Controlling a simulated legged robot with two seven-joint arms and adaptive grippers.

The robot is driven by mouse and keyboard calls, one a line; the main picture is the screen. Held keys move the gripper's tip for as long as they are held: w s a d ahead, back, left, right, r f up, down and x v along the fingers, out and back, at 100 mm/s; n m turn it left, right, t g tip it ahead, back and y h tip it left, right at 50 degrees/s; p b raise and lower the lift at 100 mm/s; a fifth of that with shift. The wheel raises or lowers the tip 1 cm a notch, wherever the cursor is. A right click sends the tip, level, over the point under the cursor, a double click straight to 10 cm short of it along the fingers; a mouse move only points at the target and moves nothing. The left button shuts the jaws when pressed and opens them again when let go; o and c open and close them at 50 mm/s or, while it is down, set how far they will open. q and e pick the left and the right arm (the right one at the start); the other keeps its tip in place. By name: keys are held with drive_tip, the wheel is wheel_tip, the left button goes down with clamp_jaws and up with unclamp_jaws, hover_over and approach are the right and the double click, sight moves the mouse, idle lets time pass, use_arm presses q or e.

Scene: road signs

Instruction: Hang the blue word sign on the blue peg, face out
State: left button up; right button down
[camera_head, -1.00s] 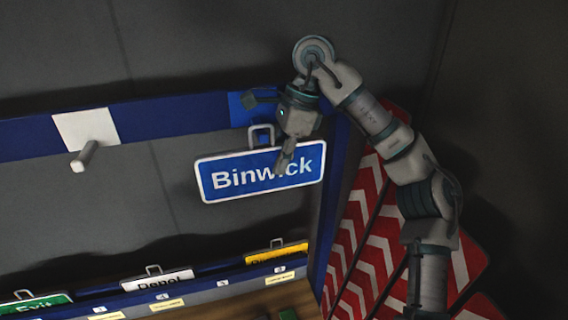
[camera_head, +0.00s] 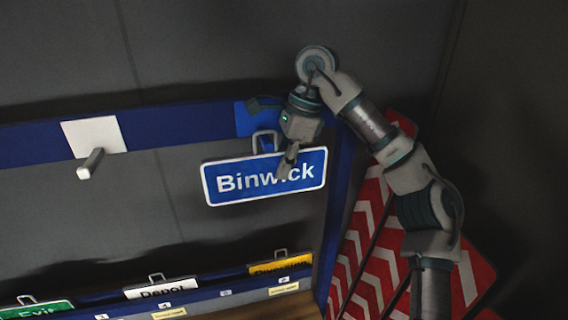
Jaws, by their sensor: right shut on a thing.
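The blue word sign (camera_head: 235,184) reads "Binwick" in white and faces me, slightly tilted, with a metal hanging loop (camera_head: 265,140) on its top edge. My right gripper (camera_head: 287,165) is shut on the sign at its upper right and covers part of the lettering. The blue peg (camera_head: 256,105) projects from a blue square plate on the blue rail, just above the loop. The gripper's body hides part of the plate. I cannot tell whether the loop is around the peg. My left gripper is not in view.
A white peg (camera_head: 91,163) on a white plate stands out from the rail at left. Below, a rack holds a green Exit sign (camera_head: 38,309), a white Depot sign (camera_head: 160,288) and a yellow sign (camera_head: 281,264). Red-and-white chevron boards (camera_head: 373,237) stand at right.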

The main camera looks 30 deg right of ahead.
drive_tip(key=shift+d+f+b, duration=0.15)
drive_tip(key=shift+f+b, duration=0.2)
drive_tip(key=shift+f, duration=0.25)
drive_tip(key=c, duration=1.1)
unclamp_jaws()
drive_tip(key=shift+o, duration=0.2)
drive_tip(key=shift+v, duration=3.7)
